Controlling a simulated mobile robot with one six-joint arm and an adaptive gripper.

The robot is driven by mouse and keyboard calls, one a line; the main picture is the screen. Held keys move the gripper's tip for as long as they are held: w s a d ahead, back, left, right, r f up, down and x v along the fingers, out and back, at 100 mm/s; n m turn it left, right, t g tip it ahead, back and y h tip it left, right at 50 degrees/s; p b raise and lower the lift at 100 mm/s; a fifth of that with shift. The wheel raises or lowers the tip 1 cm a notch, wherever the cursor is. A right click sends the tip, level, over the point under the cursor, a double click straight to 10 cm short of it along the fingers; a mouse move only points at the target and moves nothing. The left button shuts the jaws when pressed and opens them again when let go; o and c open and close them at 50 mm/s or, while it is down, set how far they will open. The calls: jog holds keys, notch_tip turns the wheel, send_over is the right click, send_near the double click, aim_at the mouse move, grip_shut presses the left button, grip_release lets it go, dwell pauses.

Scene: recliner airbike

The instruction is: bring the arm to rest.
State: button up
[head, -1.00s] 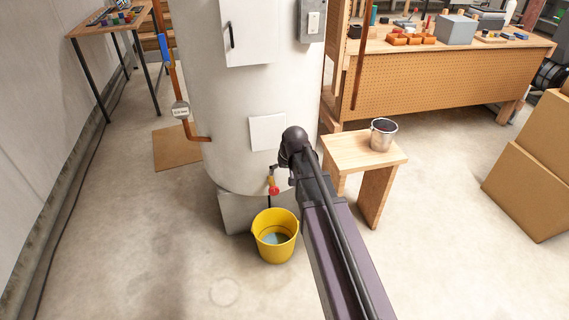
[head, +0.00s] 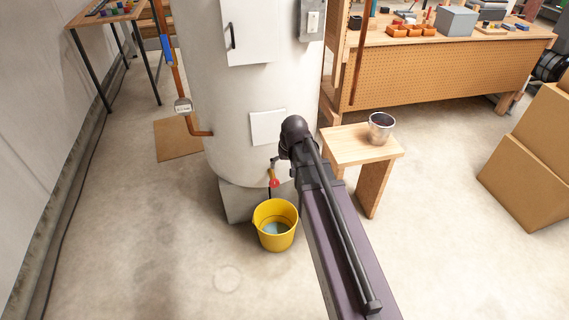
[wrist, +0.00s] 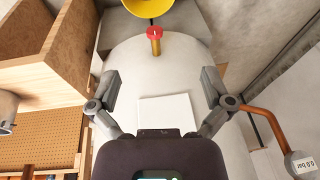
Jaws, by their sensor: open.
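My arm reaches forward from the lower right in the head view, toward the front of a white tank (head: 225,130). My gripper shows in the wrist view (wrist: 161,88), open with its two fingers wide apart and nothing between them. Beyond the fingers are the tank (wrist: 160,65), its white square panel (wrist: 166,112) and a drain valve with a red end (wrist: 154,32). In the head view the valve (head: 274,180) is just left of my arm. The gripper's fingers are largely hidden behind the arm there.
A yellow bucket (head: 275,226) with liquid in it stands on the floor below the valve. A wooden stool (head: 350,146) bearing a metal pail (head: 380,128) is right of my arm. Cardboard boxes (head: 528,172) stand far right.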

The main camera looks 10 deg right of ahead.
jog(key=s+g+h, duration=0.1)
jog(key=s+g, duration=0.1)
jog(key=s, duration=1.2)
notch_tip(320, 180, up, 19)
jog(key=p, duration=1.9)
jog(key=shift+a+g, duration=0.3)
